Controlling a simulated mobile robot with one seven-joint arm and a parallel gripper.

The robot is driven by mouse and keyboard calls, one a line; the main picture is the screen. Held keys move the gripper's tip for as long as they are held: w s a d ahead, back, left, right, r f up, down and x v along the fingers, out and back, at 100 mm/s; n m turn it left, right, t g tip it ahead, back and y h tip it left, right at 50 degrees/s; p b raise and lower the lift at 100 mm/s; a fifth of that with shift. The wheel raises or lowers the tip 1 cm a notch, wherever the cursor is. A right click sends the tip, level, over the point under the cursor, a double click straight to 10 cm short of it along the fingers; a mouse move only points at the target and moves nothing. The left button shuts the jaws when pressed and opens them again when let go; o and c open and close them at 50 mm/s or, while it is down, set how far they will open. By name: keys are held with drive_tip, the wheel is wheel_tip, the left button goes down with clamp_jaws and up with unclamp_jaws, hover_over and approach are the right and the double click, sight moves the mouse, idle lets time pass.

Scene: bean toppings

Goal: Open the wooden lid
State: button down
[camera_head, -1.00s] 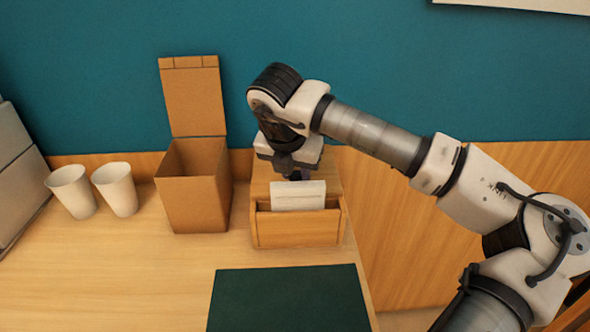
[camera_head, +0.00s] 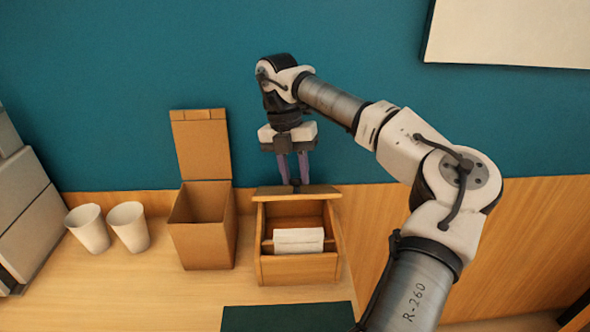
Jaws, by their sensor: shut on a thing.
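The wooden lid (camera_head: 272,191) belongs to the low wooden box (camera_head: 300,270) and stands tilted up at its back. The box's rear compartment is open to view, and its inside looks empty. My gripper (camera_head: 296,184) is above the back of the box, pointing down, with its two purple fingers shut on the lid's raised edge. The exact grip between the fingertips is small and partly hidden.
A white stack like napkins (camera_head: 299,240) sits in the box's front part. Left of it stands a brown box (camera_head: 203,240) with its flap up, then two white cups (camera_head: 129,227). A dark green mat (camera_head: 287,317) lies in front.

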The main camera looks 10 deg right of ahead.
drive_tip(key=shift+w+d+r+g+p, duration=0.15)
drive_tip(key=shift+w+r+g+p, duration=0.25)
drive_tip(key=shift+w+r+p, duration=0.25)
drive_tip(key=shift+f, duration=0.15)
drive_tip(key=c, duration=1.4)
unclamp_jaws()
drive_tip(key=shift+f, duration=0.1)
